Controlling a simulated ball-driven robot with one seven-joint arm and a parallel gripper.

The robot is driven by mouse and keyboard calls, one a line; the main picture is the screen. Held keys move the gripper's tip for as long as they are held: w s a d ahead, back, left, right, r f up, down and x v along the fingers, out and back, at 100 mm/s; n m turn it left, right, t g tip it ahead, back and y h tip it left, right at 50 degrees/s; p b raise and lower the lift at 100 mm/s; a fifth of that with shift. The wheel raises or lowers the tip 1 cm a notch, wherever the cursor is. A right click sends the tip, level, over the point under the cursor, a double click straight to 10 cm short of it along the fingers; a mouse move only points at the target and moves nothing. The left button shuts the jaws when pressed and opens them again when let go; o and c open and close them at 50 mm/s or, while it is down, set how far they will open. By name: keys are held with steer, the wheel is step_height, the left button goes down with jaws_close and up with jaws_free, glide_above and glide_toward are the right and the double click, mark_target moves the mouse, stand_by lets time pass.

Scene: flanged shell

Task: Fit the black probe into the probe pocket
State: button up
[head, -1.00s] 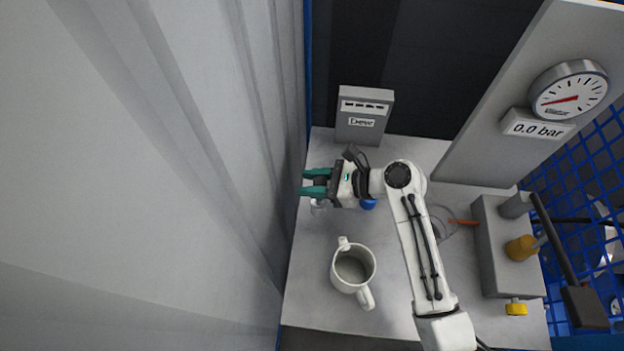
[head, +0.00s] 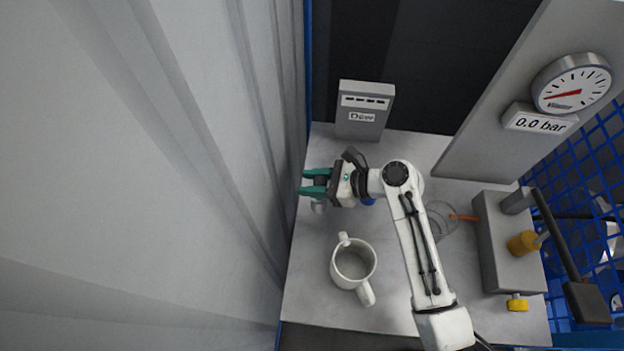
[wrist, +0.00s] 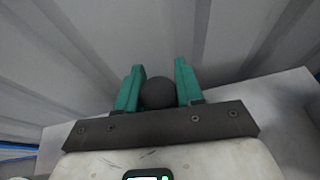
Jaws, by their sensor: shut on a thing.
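My gripper (head: 314,182) has teal fingers and points left over the left edge of the grey table, close to the pale curtain. In the wrist view my gripper (wrist: 159,70) is shut on a dark, rounded thing, the black probe (wrist: 158,93), between its fingers. Only its round end shows there; the rest is hidden. In the head view the probe (head: 320,182) is a small dark patch between the fingers. I cannot make out the probe pocket for certain in either view.
A grey labelled box (head: 362,112) with dark slots stands at the back. A white mug (head: 353,264) stands in front of my arm. A grey block (head: 497,250) with yellow knobs stands right. The pale curtain (head: 190,180) bounds the left.

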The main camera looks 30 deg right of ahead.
steer(key=shift+f, duration=0.65)
steer(key=o, duration=1.2)
steer(key=shift+c, duration=0.2)
steer(key=b+v, duration=0.1)
steer(key=v, duration=0.9)
steer(key=shift+s+d, duration=0.25)
steer(key=shift+r, duration=0.1)
